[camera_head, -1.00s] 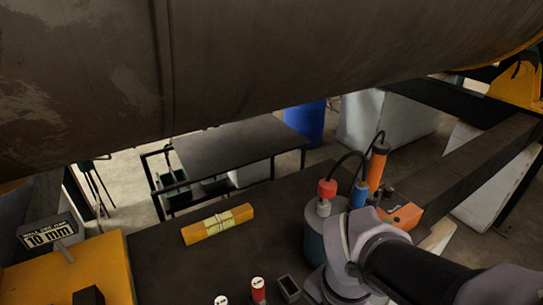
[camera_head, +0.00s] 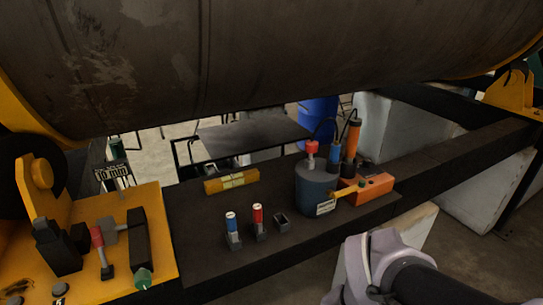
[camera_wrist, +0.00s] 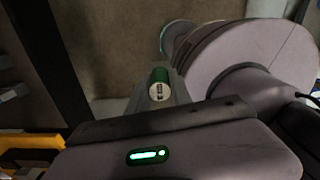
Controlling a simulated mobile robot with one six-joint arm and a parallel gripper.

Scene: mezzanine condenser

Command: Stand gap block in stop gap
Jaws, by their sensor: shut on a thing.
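My gripper (camera_wrist: 165,100) shows in the wrist view, shut on a green, white-topped block (camera_wrist: 160,85) that looks like a gap block. In the head view, a blue gap block (camera_head: 232,226) and a red gap block (camera_head: 258,219) stand upright in dark holders on the bench. A third holder (camera_head: 281,221) beside them looks empty. The yellow plate (camera_head: 165,225) at left carries dark blocks and a green-tipped dark bar (camera_head: 140,242). I cannot tell exactly where the stop gap is. A sign (camera_head: 113,176) behind the plate reads 10 mm. My gripper is outside the head view.
A large dark cylinder (camera_head: 270,60) hangs low over the bench (camera_head: 210,270). A yellow level (camera_head: 231,181) lies at the back of the bench. A grey-blue pot (camera_head: 317,188) and an orange box (camera_head: 372,186) stand at right. A red-handled tool (camera_head: 100,245) is on the plate.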

